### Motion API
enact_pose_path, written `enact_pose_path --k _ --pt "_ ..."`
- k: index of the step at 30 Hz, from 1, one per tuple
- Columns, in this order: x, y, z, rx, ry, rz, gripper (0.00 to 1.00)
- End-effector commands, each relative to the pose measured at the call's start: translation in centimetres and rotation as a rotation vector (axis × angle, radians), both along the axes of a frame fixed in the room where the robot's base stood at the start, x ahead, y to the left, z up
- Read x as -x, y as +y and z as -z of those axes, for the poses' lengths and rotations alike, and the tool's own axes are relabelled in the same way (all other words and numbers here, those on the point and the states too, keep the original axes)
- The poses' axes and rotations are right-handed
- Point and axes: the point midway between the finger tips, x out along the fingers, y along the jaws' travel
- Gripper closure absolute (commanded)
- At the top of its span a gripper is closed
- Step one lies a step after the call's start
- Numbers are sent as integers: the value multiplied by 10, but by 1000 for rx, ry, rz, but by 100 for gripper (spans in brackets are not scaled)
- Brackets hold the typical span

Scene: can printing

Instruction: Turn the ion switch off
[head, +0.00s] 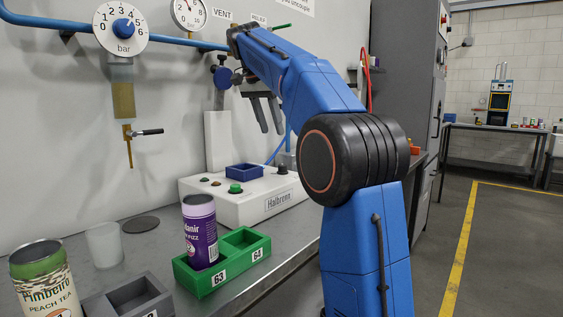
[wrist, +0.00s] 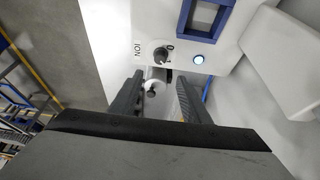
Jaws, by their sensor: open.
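The ion switch (wrist: 160,55) is a dark round knob on the white machine, next to the printed label ION, in the wrist view. Its pointer is too small to read surely. A small lamp (wrist: 198,59) near it glows bluish white. In the head view a dark knob (head: 282,169) at the right of the machine top looks like the same switch. My gripper (wrist: 157,76) is open and empty, its fingers apart below the switch in the wrist view. In the head view my gripper (head: 268,131) hangs above the machine, pointing down, apart from the knob.
The white Halbronn machine (head: 230,208) carries a blue square frame (head: 244,171) and a green button (head: 235,188). A green tray (head: 205,278) with a purple can (head: 200,230) stands in front. A bracket (head: 218,140) rises behind the machine.

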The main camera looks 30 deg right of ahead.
Motion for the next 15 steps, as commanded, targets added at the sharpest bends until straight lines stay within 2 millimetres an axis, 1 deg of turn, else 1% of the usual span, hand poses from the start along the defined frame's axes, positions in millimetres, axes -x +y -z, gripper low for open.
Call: enact_pose_path --k 3,15 --pt "-2 -8 21 -1 3 0 57" --pt "-12 -33 86 1 2 0 57"
